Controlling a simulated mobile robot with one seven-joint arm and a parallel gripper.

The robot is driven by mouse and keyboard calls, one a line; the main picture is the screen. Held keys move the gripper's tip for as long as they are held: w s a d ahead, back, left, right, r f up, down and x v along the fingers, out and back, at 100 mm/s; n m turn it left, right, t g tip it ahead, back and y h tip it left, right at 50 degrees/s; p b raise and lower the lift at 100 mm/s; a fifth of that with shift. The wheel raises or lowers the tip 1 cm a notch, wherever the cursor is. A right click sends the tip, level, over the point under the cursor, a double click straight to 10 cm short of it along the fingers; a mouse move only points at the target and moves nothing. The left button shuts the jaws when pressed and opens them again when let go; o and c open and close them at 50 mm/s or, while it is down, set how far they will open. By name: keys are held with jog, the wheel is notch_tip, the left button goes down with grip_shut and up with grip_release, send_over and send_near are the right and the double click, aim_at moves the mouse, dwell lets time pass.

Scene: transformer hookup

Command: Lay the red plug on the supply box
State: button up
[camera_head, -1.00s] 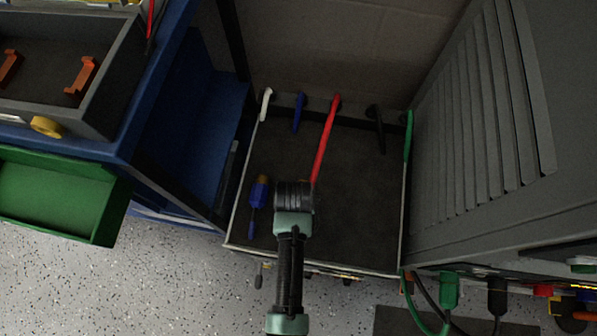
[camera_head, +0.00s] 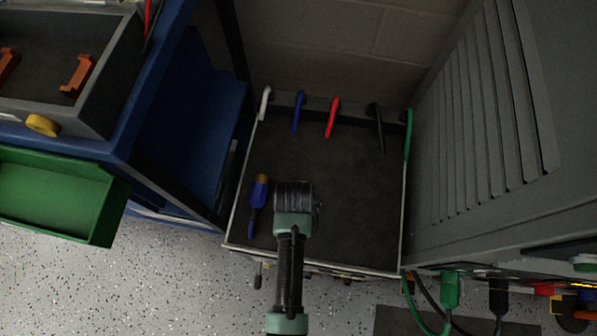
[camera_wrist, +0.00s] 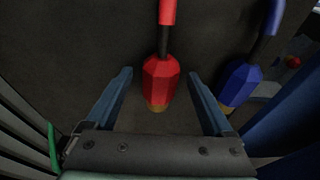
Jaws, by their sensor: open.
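The red plug (camera_wrist: 160,82) shows in the wrist view, brass end toward my palm and red tail away. It appears to lie on the dark top of the supply box (camera_head: 350,200); any small gap beneath cannot be told. My gripper (camera_wrist: 161,74) is open, with one finger on each side of the plug and a visible gap on both sides. In the head view my wrist (camera_head: 294,197) is over the box's left-middle part and hides the fingers and the red plug.
A blue plug (camera_head: 259,193) lies on the box left of my wrist; it also shows in the wrist view (camera_wrist: 240,84). Short white, blue, red, black and green cable ends line the back edge. A louvred grey cabinet (camera_head: 480,120) stands right, a blue bench (camera_head: 190,130) left. The box's right half is clear.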

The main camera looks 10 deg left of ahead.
jog(key=p+v, duration=0.5)
jog(key=v, duration=0.8)
